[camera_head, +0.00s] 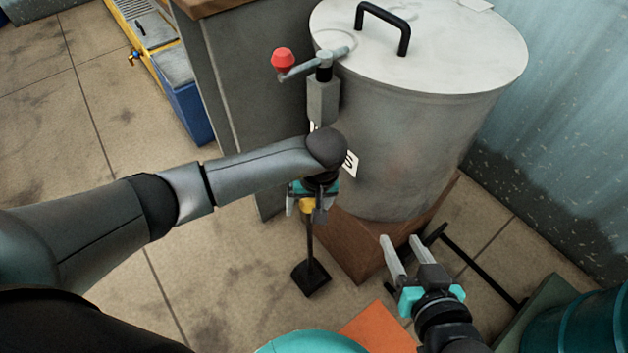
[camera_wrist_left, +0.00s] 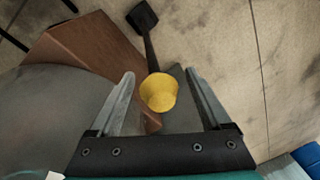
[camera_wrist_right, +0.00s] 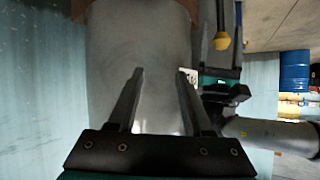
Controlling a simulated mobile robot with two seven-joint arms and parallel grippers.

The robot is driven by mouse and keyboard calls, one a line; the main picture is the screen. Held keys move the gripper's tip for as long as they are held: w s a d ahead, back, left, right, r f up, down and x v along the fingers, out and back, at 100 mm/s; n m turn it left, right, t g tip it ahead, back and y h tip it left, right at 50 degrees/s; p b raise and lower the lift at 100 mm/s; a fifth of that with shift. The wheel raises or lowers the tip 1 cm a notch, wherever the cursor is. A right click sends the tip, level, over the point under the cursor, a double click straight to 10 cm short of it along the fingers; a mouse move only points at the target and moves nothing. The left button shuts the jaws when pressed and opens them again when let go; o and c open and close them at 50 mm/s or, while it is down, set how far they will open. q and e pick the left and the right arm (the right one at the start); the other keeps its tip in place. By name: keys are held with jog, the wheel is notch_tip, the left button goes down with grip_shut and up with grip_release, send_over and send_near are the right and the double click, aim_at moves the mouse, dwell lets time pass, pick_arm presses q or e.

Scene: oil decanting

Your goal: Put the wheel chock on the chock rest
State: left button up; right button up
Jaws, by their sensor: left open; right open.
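What looks like the wheel chock is a black block (camera_head: 311,278) on the floor, with a thin upright pole and a yellow grip (camera_head: 307,205) on top. The left wrist view shows the yellow grip (camera_wrist_left: 158,92) between my open left fingers, apart from both. My left gripper (camera_head: 313,213) is above the block, pointing down. My right gripper (camera_head: 402,242) is open and empty, right of the chock and in front of the drum's base. The grip shows in the right wrist view (camera_wrist_right: 222,41). An orange flat piece (camera_head: 380,328) lies on the floor; I cannot tell whether it is the chock rest.
A large grey lidded drum (camera_head: 400,150) stands on a brown wooden block (camera_head: 345,245) behind the chock. A tap with a red knob (camera_head: 283,59) is at its left. A black floor frame (camera_head: 480,265) and a teal drum (camera_head: 580,325) are at right. Left floor is clear.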

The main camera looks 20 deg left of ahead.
aim_at(309, 200)
pick_arm(q)
notch_tip(309, 200, up, 2)
jog(key=shift+d+r+p, duration=0.1)
jog(key=shift+d+p, duration=0.05)
jog(key=shift+p, duration=0.3)
jog(key=shift+s+d+r+p, duration=0.15)
jog(key=shift+r+p, duration=0.3)
jog(key=shift+r, duration=0.45)
jog(key=r, duration=0.1)
jog(key=r+p, duration=0.1)
jog(key=r, duration=0.1)
jog(key=shift+d+r+p, duration=0.3)
jog(key=shift+r+p, duration=0.1)
jog(key=shift+d+r+p, duration=0.15)
jog(key=shift+r+p, duration=0.25)
jog(key=shift+r, duration=0.55)
jog(key=shift+s+d+r, duration=0.1)
jog(key=shift+r, duration=0.15)
pick_arm(e)
jog(key=s+d+f+g+h, duration=0.1)
jog(key=s+d+g+h, duration=0.2)
jog(key=s+d+g, duration=0.2)
jog(key=d+g, duration=0.1)
jog(key=d, duration=0.2)
jog(key=shift+s+f+m+g+h, duration=0.3)
jog(key=shift+s+f+g+h, duration=0.05)
jog(key=shift+g+h, duration=0.05)
